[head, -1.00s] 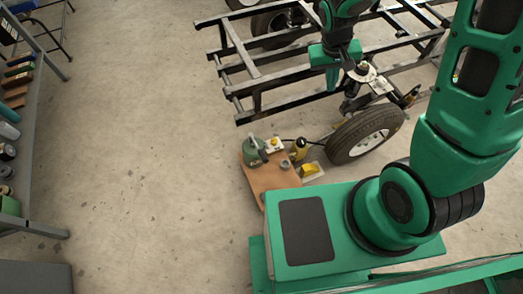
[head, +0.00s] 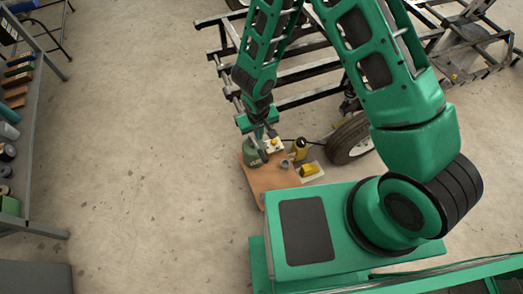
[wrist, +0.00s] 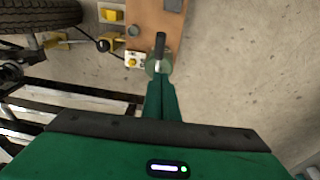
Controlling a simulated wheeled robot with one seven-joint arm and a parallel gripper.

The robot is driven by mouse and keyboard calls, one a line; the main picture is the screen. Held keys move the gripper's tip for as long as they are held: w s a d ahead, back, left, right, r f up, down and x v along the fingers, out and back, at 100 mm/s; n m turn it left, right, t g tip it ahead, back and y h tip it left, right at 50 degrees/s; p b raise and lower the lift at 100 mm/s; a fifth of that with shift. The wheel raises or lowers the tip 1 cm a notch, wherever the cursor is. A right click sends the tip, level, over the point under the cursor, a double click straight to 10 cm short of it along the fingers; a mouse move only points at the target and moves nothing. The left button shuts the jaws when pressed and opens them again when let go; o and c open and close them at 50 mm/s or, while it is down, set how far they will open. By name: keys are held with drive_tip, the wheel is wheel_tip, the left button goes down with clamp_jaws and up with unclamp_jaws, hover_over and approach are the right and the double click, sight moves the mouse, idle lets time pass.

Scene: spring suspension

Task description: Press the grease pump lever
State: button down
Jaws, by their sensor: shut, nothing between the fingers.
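A green can-shaped pump (head: 253,155) stands on the brown board beside the wheel. In the wrist view its round green body (wrist: 152,67) carries a dark bar-like lever (wrist: 160,43) pointing away from my gripper. I take this to be the grease pump. My gripper (head: 266,135) points down above it in the head view and partly hides it. In the wrist view my gripper's closed fingers (wrist: 161,84) line up with the pump and overlap its near edge. They hold nothing. I cannot tell whether they touch it.
A white block with a yellow knob (wrist: 133,60) is close beside the pump. A yellow-and-black cylinder (head: 300,148) with a hose, a grey ring (head: 284,164) and a yellow block (head: 310,169) are nearby. The tyre (head: 347,139) and black frame (head: 300,72) lie beyond. Floor left is clear.

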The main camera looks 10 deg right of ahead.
drive_tip(key=shift+s+a+f, duration=0.1)
drive_tip(key=shift+a+f, duration=0.05)
drive_tip(key=shift+f, duration=0.05)
hover_over(265, 163)
drive_tip(key=w+a, duration=0.2)
drive_tip(key=w, duration=0.2)
drive_tip(key=f, duration=1.2)
drive_tip(key=shift+d, duration=0.25)
drive_tip(key=shift+s+d+f, duration=0.15)
drive_tip(key=shift+f, duration=0.25)
drive_tip(key=shift+s+d+f, duration=0.1)
drive_tip(key=shift+f, duration=0.25)
drive_tip(key=shift+s+f, duration=0.1)
drive_tip(key=s+f, duration=0.1)
drive_tip(key=f, duration=0.1)
drive_tip(key=s+f, duration=0.1)
drive_tip(key=f, duration=0.1)
drive_tip(key=s+d+f, duration=0.1)
drive_tip(key=f, duration=0.1)
drive_tip(key=shift+f, duration=0.4)
drive_tip(key=shift+s+f, duration=0.2)
drive_tip(key=shift+f, duration=1.1)
